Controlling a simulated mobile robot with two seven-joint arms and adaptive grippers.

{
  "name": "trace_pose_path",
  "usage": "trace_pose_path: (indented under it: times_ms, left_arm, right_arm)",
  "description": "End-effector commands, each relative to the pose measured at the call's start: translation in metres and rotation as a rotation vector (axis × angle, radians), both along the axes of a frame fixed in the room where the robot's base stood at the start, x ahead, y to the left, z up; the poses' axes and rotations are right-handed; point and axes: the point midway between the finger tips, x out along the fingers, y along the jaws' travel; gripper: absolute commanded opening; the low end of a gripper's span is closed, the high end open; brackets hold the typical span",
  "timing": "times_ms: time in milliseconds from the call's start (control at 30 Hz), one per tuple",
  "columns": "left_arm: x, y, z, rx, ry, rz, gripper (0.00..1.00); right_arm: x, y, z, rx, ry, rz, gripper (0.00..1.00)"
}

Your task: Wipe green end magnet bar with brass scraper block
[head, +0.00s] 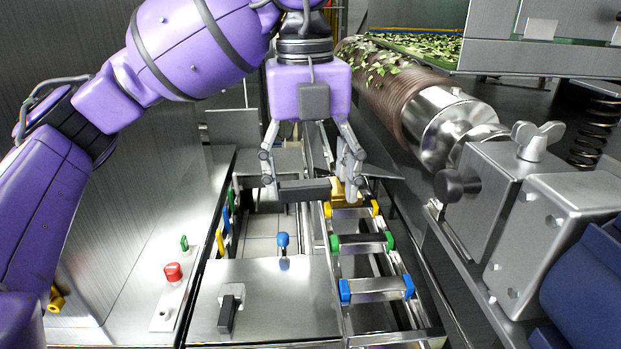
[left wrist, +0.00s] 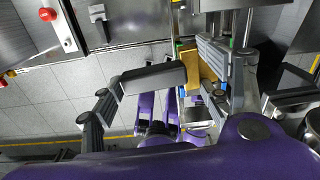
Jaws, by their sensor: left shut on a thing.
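The green end magnet bar (head: 362,243) lies across the rail frame in the head view, a metal bar with a green cap at each end. It sits between a yellow-ended bar (head: 352,212) and a blue-ended bar (head: 377,288). My left gripper (head: 312,184) is shut on the brass scraper block (head: 338,190), which seems to have a dark grey part (head: 303,191) at its left. The brass also shows in the left wrist view (left wrist: 189,66), beside one finger. The scraper is beyond the green-ended bar, near the yellow-ended one; I cannot tell whether they touch. My right gripper is out of view.
A ribbed roller (head: 395,95) with green leaves and a metal housing (head: 560,225) stand close on the right. A steel panel (head: 265,298) with a blue knob (head: 283,240) is left of the bars. A red button (head: 173,271) sits further left.

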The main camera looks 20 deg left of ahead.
Motion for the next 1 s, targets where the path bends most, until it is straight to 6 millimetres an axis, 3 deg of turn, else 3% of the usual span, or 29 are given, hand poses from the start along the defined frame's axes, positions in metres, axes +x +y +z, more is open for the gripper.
trace_pose_path:
  times_ms: [100, 433, 733, 1000]
  left_arm:
    - [0.000, 0.000, -0.005, -0.001, 0.001, 0.020, 0.49]
    - [0.000, 0.000, -0.041, -0.001, 0.007, 0.020, 0.49]
    - [-0.001, 0.000, -0.059, -0.001, 0.001, 0.020, 0.49]
    - [-0.001, 0.000, -0.059, -0.001, -0.003, 0.020, 0.49]
  right_arm:
    - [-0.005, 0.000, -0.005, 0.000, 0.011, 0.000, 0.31]
    - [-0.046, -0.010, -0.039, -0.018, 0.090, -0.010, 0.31]
    - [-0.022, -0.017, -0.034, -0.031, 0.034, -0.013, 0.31]
    - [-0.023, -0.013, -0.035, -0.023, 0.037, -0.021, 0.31]
